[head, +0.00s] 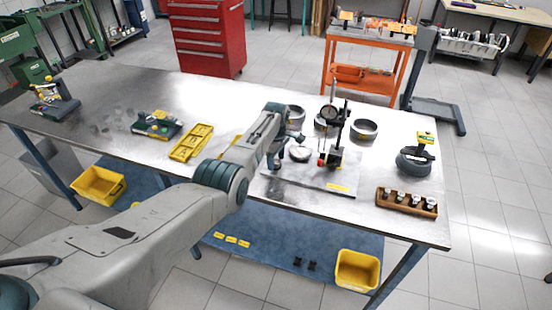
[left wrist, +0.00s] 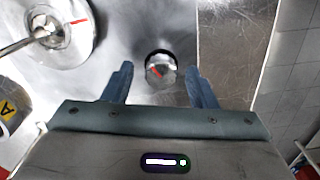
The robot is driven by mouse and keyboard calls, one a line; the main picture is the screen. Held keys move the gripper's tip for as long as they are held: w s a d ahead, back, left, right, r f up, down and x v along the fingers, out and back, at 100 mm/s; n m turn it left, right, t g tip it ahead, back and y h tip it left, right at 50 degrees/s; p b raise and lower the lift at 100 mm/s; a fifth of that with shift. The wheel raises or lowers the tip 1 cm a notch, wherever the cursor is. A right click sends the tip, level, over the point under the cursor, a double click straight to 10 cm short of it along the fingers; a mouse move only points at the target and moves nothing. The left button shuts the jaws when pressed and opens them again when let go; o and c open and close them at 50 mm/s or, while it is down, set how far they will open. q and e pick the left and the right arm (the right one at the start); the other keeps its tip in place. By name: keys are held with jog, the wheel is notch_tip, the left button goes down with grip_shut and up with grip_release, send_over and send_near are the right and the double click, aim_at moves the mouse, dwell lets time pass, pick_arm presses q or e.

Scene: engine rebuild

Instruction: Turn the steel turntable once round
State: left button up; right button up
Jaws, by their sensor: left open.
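The steel turntable (head: 300,153) appears as a shiny round disc on a pale metal plate (head: 310,180) on the workbench. In the left wrist view a steel disc (left wrist: 70,48) with a red mark and a rod reaching over it stands at top left. A small round steel knob (left wrist: 158,66) with a red mark stands on the plate between my left fingers. My left gripper (head: 272,162) is open, pointing down over the plate, left of the disc in the head view. Gaps show between the knob and both fingers. My right gripper is not in view.
A dial gauge stand (head: 333,130) rises just right of the disc. Steel rings (head: 364,129) stand behind it. A wooden block with several parts (head: 407,202) lies at the right front. Yellow trays (head: 191,143) lie to the left. Bare bench (head: 385,165) shows right of the plate.

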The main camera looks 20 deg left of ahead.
aim_at(276, 161)
pick_arm(q)
notch_tip(276, 161, up, 11)
jog(key=b, duration=0.2)
dwell(0.4)
jog(key=shift+s+f, duration=0.1)
jog(key=shift+f, duration=0.05)
